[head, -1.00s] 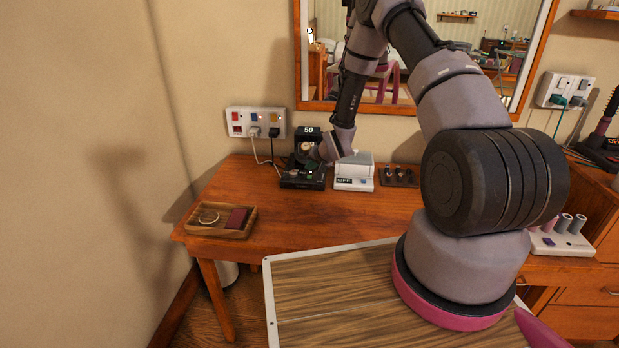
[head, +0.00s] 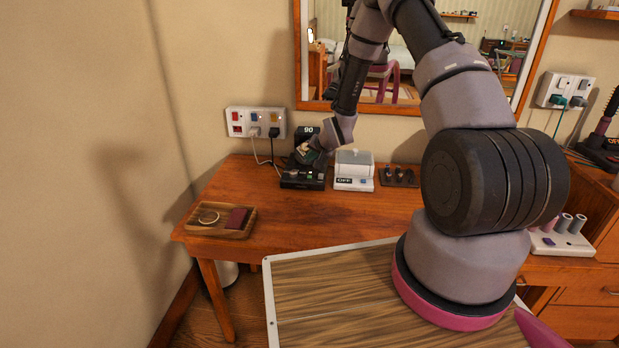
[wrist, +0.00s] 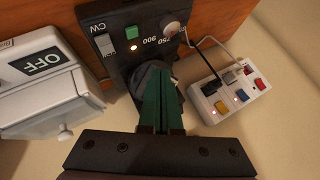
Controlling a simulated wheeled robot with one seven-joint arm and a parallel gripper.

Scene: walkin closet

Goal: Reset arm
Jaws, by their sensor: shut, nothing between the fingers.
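My gripper (head: 303,160) is at the far left part of the wooden desk, close over the black device (head: 303,181) with a dial. In the wrist view, its green fingers (wrist: 162,100) are together with nothing between them. They point at the device's (wrist: 118,68) dark round part, which they partly hide. I cannot tell whether they touch it. In the head view my arm reaches over the desk from the right.
A white box marked OFF (head: 354,171) stands right beside the device. A wall socket strip (head: 255,122) with plugs and cords is behind. A wooden tray (head: 221,220) lies front left on the desk (head: 290,222). A mirror (head: 420,60) hangs behind the arm.

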